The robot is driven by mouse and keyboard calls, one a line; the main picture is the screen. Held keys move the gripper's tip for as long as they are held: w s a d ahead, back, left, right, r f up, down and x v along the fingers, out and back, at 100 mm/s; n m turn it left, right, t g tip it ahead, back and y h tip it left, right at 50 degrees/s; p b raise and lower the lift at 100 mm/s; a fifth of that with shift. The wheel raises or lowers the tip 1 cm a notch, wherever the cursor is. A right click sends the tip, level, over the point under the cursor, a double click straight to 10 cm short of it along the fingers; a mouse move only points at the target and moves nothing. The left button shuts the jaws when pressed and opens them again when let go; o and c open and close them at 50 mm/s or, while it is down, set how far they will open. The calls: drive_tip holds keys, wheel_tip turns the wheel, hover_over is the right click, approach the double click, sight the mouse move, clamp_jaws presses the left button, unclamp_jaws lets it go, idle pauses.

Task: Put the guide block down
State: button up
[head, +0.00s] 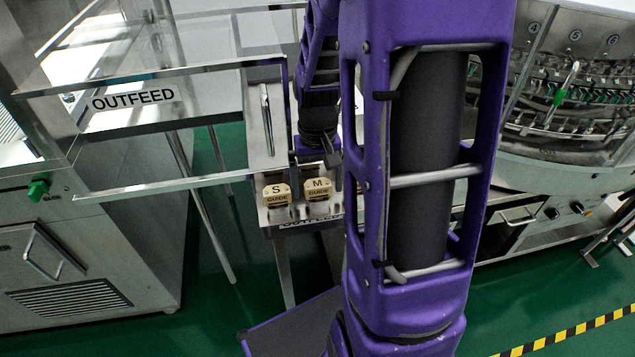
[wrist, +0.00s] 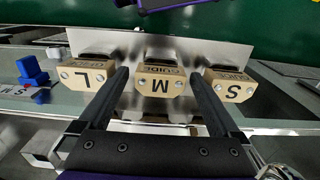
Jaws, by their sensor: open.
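Three tan guide blocks stand in a row on a metal shelf (wrist: 226,50). In the wrist view, the L block (wrist: 88,76) is left, the M guide block (wrist: 161,80) in the middle and the S block (wrist: 230,86) right. My gripper (wrist: 160,74) is open, with one dark finger on each side of the M block and a visible gap to it. In the head view, the S block (head: 277,194) and M block (head: 317,189) stand upright on the shelf, just below my gripper (head: 317,170).
A round washer (head: 570,110) with numbered stations stands at right. A blue part (wrist: 32,72) shows at left in the wrist view.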

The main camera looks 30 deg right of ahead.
sight(317, 183)
drive_tip(key=shift+r, duration=0.1)
wheel_tip(317, 183, up, 12)
drive_tip(key=p, duration=0.2)
drive_tip(key=shift+p, duration=0.4)
drive_tip(key=shift+r, duration=0.1)
